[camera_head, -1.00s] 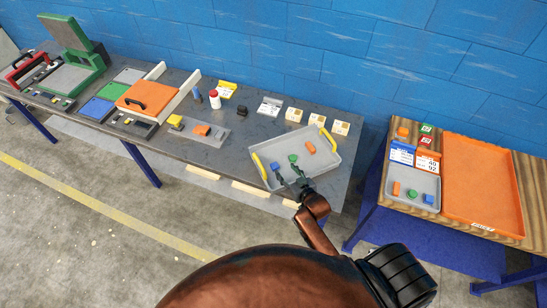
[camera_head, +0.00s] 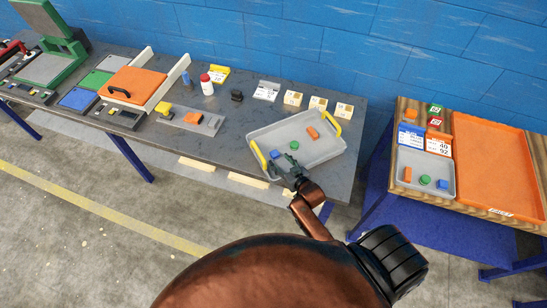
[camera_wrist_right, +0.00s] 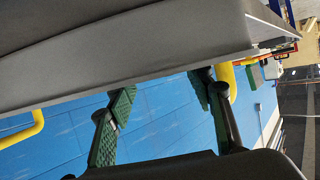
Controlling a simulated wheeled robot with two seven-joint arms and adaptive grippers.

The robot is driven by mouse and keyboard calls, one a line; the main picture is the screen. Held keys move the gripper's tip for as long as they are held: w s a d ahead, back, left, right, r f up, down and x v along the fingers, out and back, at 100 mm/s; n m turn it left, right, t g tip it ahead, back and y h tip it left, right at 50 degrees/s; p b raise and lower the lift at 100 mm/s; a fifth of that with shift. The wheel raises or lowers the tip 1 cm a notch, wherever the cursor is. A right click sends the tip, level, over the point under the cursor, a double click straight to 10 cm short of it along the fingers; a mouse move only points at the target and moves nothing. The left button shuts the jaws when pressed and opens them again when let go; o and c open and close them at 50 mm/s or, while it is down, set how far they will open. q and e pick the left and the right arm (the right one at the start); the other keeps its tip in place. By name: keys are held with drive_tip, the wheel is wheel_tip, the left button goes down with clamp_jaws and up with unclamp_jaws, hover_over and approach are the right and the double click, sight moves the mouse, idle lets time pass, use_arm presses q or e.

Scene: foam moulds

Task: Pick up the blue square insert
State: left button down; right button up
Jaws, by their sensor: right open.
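The blue square insert (camera_head: 277,155) lies near the front left of the grey tray (camera_head: 322,152) with yellow handles, and is partly hidden by my right gripper. A green round insert (camera_head: 294,146) and an orange insert (camera_head: 312,132) lie in the same tray. My right gripper (camera_head: 286,163) is at the tray's front edge, close to the blue insert; I cannot tell if it touches. In the right wrist view its two green-padded fingers (camera_wrist_right: 162,95) stand apart with nothing visible between them. The blue insert is not visible there. My left gripper is out of view.
A wooden-topped table (camera_head: 400,195) at the right holds a small grey tray (camera_head: 424,163) with orange, green and blue pieces, and an orange tray (camera_head: 495,165). White boxes (camera_head: 318,103) stand behind the yellow-handled tray.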

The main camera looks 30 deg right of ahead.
sight(275, 154)
drive_tip(key=shift+x, duration=1.05)
drive_tip(key=x, duration=0.5)
drive_tip(key=shift+d, duration=0.3)
drive_tip(key=c, duration=1.1)
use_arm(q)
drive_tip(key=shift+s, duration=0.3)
use_arm(e)
drive_tip(key=shift+c, duration=0.7)
